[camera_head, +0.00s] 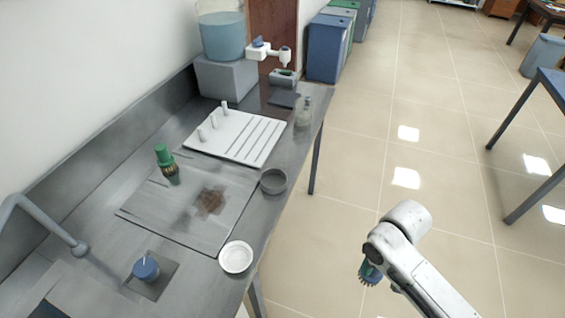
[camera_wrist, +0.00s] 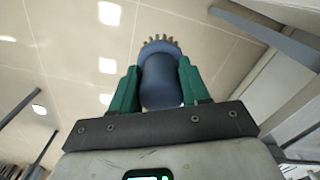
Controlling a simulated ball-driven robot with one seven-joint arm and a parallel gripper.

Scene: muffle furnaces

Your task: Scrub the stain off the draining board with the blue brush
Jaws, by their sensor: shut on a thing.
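The draining board (camera_head: 150,205) is a flat grey panel on the metal counter. A brown stain (camera_head: 210,201) lies near its middle. My gripper (camera_head: 370,270) is to the right of the counter, above the floor and well apart from the board. In the wrist view my gripper (camera_wrist: 158,85) has its green fingers shut on the blue brush (camera_wrist: 160,80), whose pale bristles (camera_wrist: 160,40) point away from the palm. In the head view the brush is mostly hidden by the arm; only dark bristle ends show.
A white bowl (camera_head: 236,257) and a grey bowl (camera_head: 273,181) stand along the counter's right edge. A white pegged rack (camera_head: 235,136) lies behind the board. A blue-topped round thing (camera_head: 146,268) and a tap (camera_head: 45,215) are at the front left.

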